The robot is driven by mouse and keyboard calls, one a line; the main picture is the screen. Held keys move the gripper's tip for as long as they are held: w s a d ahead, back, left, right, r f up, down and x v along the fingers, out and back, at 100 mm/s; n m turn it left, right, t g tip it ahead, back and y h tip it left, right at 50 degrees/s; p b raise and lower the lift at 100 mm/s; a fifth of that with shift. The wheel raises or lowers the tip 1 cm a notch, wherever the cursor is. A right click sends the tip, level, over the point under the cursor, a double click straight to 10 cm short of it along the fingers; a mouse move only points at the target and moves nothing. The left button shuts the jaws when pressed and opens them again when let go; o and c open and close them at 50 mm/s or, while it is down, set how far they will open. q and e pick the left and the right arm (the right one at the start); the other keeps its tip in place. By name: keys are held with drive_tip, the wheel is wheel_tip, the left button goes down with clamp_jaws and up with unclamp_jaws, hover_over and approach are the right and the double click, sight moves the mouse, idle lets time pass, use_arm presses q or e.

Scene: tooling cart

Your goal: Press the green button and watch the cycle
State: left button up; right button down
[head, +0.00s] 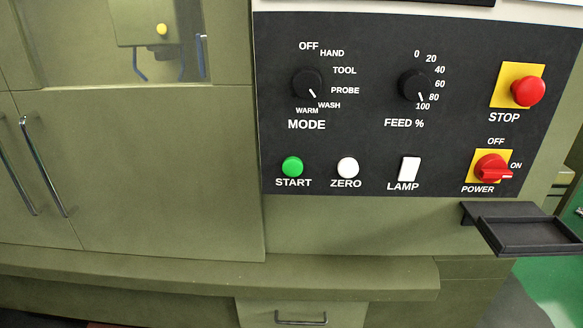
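The green START button (292,167) is round and sits at the lower left of the dark control panel (350,120), above its START label. Nothing covers it. The window (120,50) in the machine's upper left shows a grey-green block with a yellow knob and blue hook-like parts beneath; no motion can be judged from one frame. Neither of my grippers shows in the head view.
A white ZERO button (348,168), a white LAMP switch (409,168), a red STOP button (527,91) and a red POWER knob (492,168) share the panel. A black tray (530,236) juts out at lower right. A ledge (340,277) runs below.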

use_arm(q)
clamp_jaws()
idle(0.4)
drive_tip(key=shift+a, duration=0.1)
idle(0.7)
